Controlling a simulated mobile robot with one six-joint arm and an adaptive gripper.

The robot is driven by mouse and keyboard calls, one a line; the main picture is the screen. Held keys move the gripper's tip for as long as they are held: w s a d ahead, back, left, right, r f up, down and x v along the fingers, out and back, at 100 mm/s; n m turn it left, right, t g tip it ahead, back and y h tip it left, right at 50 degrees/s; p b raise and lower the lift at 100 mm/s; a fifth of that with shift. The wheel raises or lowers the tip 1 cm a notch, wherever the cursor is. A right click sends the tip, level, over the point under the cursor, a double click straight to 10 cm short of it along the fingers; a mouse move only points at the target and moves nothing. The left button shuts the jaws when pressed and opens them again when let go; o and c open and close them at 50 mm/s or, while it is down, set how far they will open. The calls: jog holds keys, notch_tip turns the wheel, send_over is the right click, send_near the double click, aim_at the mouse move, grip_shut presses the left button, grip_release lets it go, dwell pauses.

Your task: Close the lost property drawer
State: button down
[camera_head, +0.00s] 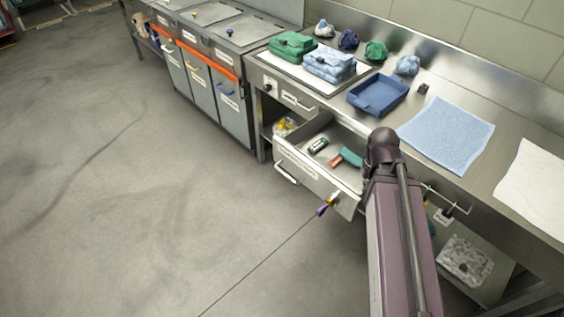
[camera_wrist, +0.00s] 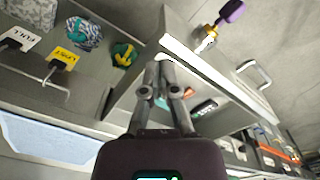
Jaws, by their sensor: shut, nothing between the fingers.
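The lost property drawer (camera_head: 302,174) stands open, pulled out from under the steel counter. Its front has a label and a bar handle (camera_head: 286,173). Inside lie a small dark-and-white item (camera_head: 318,146) and a teal and reddish item (camera_head: 347,157). A purple-handled piece with a brass-coloured part (camera_head: 326,207) is at the front's right end. In the wrist view, my gripper (camera_wrist: 158,66) is shut and empty, its tips seen against the open drawer near the inner side of its front (camera_wrist: 205,68). Contact cannot be told. In the head view, my arm hides the gripper and the drawer's right side.
Grey bins (camera_head: 230,106) with an orange band stand left. A patterned bag (camera_head: 465,259) lies on the lower shelf. The floor before the drawer is clear.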

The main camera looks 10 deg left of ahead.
aim_at(318, 172)
jog(key=shift+w+a+f+n+h+b, duration=0.35)
jog(key=shift+w+a+f+n, duration=0.15)
jog(key=shift+n, duration=0.2)
jog(key=w+a+n+b, duration=0.1)
jog(key=n, duration=0.1)
jog(key=w+a+f+n+h+b, duration=0.1)
jog(key=a+n, duration=0.1)
jog(key=w+a+f+n+b, duration=0.1)
jog(key=a, duration=0.1)
jog(key=shift+w+a+f+n+t+h, duration=0.25)
jog(key=shift+w+n+t, duration=0.1)
jog(key=shift+n+t, duration=0.05)
jog(key=w+a+n+b, duration=0.1)
jog(key=a+n, duration=0.1)
jog(key=w+a+f+n+t+h+b, duration=0.1)
jog(key=a+n, duration=0.1)
jog(key=a, duration=0.1)
jog(key=w+a+f+n+b, duration=0.1)
jog(key=a+n, duration=0.2)
jog(key=shift+w+t+h, duration=0.1)
jog(key=shift+t+h, duration=0.2)
jog(key=shift+h, duration=0.1)
jog(key=w+a+f+n+t+h+b, duration=0.1)
jog(key=a+n+t+b, duration=0.3)
jog(key=a+n, duration=1)
jog(key=a+b, duration=0.1)
jog(key=a, duration=0.5)
jog(key=shift+w+f+t+h+b, duration=0.25)
jog(key=shift+f+t+h+b, duration=0.05)
jog(key=shift+f+b, duration=0.1)
